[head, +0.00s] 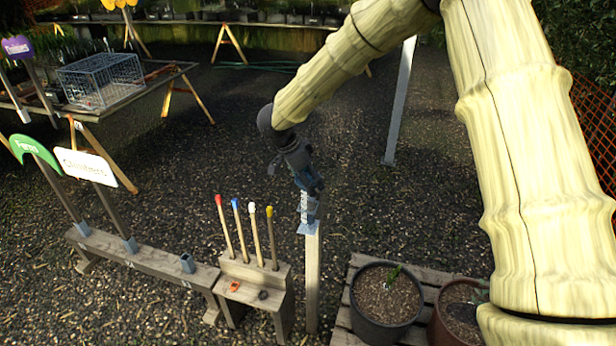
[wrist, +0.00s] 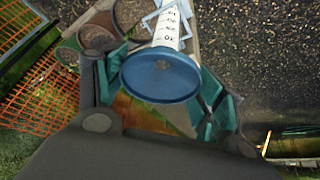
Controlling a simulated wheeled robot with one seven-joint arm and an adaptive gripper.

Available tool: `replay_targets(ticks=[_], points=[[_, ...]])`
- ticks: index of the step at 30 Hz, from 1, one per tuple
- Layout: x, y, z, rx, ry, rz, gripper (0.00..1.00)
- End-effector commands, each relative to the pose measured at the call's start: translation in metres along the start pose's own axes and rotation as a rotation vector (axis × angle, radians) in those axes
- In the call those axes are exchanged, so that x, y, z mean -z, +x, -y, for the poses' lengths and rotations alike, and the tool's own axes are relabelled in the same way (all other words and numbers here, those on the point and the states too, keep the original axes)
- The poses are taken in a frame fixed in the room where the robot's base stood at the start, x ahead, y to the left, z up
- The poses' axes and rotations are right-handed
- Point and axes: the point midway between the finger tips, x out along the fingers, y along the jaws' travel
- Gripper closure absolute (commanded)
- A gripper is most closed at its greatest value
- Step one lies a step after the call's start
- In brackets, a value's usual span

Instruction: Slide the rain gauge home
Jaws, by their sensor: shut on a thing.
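The rain gauge (wrist: 168,28) is a pale tube with a printed scale and a round blue cap (wrist: 160,76). My gripper (wrist: 162,92) is shut on it near the cap, with a green finger on each side. In the head view my gripper (head: 308,182) holds the gauge (head: 308,206) roughly upright above a pale metal bracket (head: 308,228) on top of a wooden post (head: 312,285). The bracket's edges also show beside the tube in the wrist view (wrist: 150,20). The tube's lower end is at or close to the bracket; I cannot tell whether it is inside.
A wooden rack (head: 254,285) with several colour-tipped stakes stands left of the post. A low rail (head: 150,265) holds signs further left. A slatted pallet (head: 345,318) with potted plants (head: 386,305) is close on the right. Gravel behind the post is open.

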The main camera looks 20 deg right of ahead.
Motion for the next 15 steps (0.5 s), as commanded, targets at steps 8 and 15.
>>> replay_targets(ticks=[8,15], points=[[0.0001,0.0001,0.0002,0.001,0.0,0.0,0.71],[-0.0015,0.0042,0.0001,0.0,-0.001,0.0,0.71]])
